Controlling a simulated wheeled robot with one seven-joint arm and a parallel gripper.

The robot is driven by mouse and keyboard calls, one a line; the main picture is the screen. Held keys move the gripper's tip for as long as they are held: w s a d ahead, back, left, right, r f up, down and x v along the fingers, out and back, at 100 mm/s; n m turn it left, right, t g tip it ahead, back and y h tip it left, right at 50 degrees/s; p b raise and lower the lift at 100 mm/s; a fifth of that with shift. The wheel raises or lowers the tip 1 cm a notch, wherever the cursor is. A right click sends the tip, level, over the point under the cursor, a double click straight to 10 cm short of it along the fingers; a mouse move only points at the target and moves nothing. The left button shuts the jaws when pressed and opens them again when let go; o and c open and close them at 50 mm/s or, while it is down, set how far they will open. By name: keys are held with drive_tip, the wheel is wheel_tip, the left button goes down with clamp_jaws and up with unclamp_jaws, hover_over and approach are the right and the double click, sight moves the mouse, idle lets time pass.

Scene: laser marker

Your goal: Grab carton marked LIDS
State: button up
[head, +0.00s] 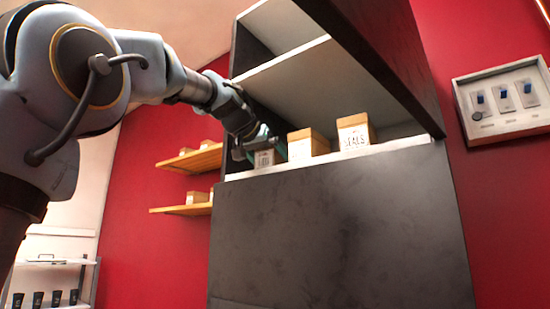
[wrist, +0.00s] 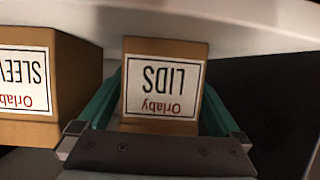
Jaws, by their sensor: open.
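The carton marked LIDS (wrist: 163,48) is a small brown box with a white label, upside down in the wrist view. In the head view it stands at the left end of the cabinet shelf, its label (head: 264,158) partly covered by my gripper (head: 266,146). My gripper is open, with its green fingers on either side of the carton in the wrist view (wrist: 162,90). A narrow gap shows beside the left finger; I cannot tell whether either finger touches the carton.
A carton whose label starts SLEEV (wrist: 62,75) stands close beside the LIDS carton; it seems to be the middle carton in the head view (head: 301,144). A carton marked SEALS (head: 355,133) stands further right. The dark cabinet front (head: 340,230) and raised dark panel (head: 385,60) bound the opening.

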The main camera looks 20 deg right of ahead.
drive_tip(key=shift+w+d+f, duration=0.1)
drive_tip(key=shift+w+d, duration=0.05)
drive_tip(key=c, duration=1.4)
drive_tip(key=shift+c, duration=0.4)
